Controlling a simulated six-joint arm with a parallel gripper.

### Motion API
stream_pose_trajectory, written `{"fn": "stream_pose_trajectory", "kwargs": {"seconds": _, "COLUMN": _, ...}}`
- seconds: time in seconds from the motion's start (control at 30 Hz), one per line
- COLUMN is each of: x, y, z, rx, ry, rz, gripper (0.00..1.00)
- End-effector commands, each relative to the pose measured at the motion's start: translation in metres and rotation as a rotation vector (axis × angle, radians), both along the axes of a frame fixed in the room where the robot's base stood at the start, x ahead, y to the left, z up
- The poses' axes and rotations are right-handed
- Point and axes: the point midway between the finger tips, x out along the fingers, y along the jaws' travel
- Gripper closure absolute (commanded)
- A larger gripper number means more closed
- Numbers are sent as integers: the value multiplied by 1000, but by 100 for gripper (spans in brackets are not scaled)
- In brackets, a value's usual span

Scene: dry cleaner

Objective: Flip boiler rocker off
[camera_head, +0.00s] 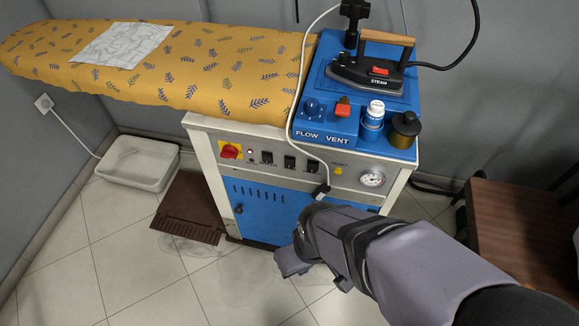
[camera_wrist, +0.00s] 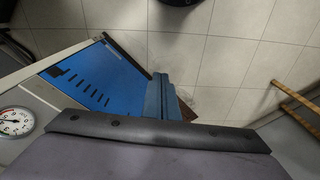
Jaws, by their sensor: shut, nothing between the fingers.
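The ironing station's front panel (camera_head: 225,138) carries a row of black rocker switches: left (camera_head: 266,157), middle (camera_head: 290,163) and right (camera_head: 312,167). Their small labels are too blurred to read, so I cannot tell which is the boiler rocker or how each is set. My gripper (camera_head: 289,264) is shut and empty, below the panel and in front of the blue lower door. In the wrist view its closed fingers (camera_wrist: 165,98) point past the blue door (camera_wrist: 98,78) toward the floor. The rockers do not show in the wrist view.
A red knob on a yellow plate (camera_head: 230,151) is left of the rockers. A yellow button (camera_head: 338,171) and a pressure gauge (camera_head: 372,179) are to the right. A white cable (camera_head: 291,105) hangs across the panel. A brown table (camera_head: 520,225) stands at right.

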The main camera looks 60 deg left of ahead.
Motion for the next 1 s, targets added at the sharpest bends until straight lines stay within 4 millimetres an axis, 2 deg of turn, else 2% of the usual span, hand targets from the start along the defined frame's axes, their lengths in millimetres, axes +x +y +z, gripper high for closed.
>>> {"fn": "stream_pose_trajectory", "kwargs": {"seconds": 0.03, "x": -3, "y": 23, "z": 0, "rx": 50, "ry": -9, "rz": 44, "gripper": 100}}
{"fn": "stream_pose_trajectory", "kwargs": {"seconds": 0.07, "x": -2, "y": 37, "z": 4, "rx": 84, "ry": -16, "rz": 69, "gripper": 100}}
{"fn": "stream_pose_trajectory", "kwargs": {"seconds": 0.2, "x": 9, "y": 105, "z": 36, "rx": 273, "ry": -77, "rz": 197, "gripper": 100}}
{"fn": "stream_pose_trajectory", "kwargs": {"seconds": 0.3, "x": 16, "y": 145, "z": 64, "rx": 398, "ry": -145, "rz": 304, "gripper": 100}}
{"fn": "stream_pose_trajectory", "kwargs": {"seconds": 0.4, "x": 22, "y": 171, "z": 85, "rx": 484, "ry": -219, "rz": 415, "gripper": 100}}
{"fn": "stream_pose_trajectory", "kwargs": {"seconds": 0.53, "x": 26, "y": 183, "z": 93, "rx": 530, "ry": -300, "rz": 543, "gripper": 100}}
{"fn": "stream_pose_trajectory", "kwargs": {"seconds": 0.7, "x": 28, "y": 188, "z": 98, "rx": 545, "ry": -362, "rz": 654, "gripper": 100}}
{"fn": "stream_pose_trajectory", "kwargs": {"seconds": 1.0, "x": 28, "y": 188, "z": 97, "rx": 538, "ry": -378, "rz": 698, "gripper": 100}}
